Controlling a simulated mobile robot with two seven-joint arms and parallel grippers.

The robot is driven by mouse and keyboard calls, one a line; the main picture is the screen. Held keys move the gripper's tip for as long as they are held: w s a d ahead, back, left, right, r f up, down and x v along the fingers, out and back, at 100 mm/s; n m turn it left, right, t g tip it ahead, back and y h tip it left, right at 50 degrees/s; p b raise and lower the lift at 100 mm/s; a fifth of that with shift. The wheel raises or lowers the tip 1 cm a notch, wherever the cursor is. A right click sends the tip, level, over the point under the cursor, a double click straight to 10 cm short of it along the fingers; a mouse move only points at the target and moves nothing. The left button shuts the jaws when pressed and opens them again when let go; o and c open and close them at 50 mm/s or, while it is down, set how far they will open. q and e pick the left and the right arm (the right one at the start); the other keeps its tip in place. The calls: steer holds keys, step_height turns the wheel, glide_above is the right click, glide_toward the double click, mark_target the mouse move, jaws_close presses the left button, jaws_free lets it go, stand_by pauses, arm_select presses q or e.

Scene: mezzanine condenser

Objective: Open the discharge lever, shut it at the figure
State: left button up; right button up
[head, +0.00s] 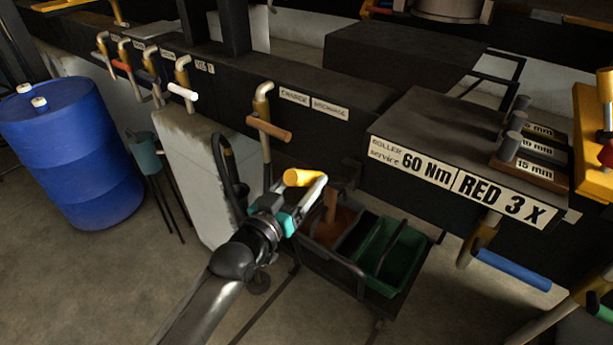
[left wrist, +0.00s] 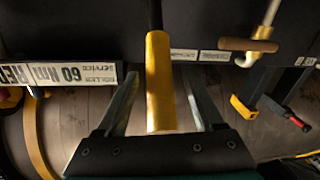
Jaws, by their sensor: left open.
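A lever with a yellow handle (head: 302,177) stands at my left gripper (head: 304,188) in the head view. In the left wrist view the yellow handle (left wrist: 159,85) lies between the two spread fingers (left wrist: 162,105), with a gap on each side. The gripper is open around it, and I see no clear contact. The discharge label (head: 330,108) is on the dark beam above, right of the charge label (head: 294,96). The yellow lever's mount is hidden in the head view. My right gripper is not in view.
A cart with a green bin (head: 392,258) stands behind and right of my left gripper. A lever with a blue handle (head: 512,270) is at right. Signs (head: 455,185) read "60 Nm" and "RED 3 x".

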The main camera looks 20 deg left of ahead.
arm_select(q)
steer(key=shift+w+d, duration=0.2)
steer(key=shift+w, duration=0.5)
jaws_close()
stand_by(1.1)
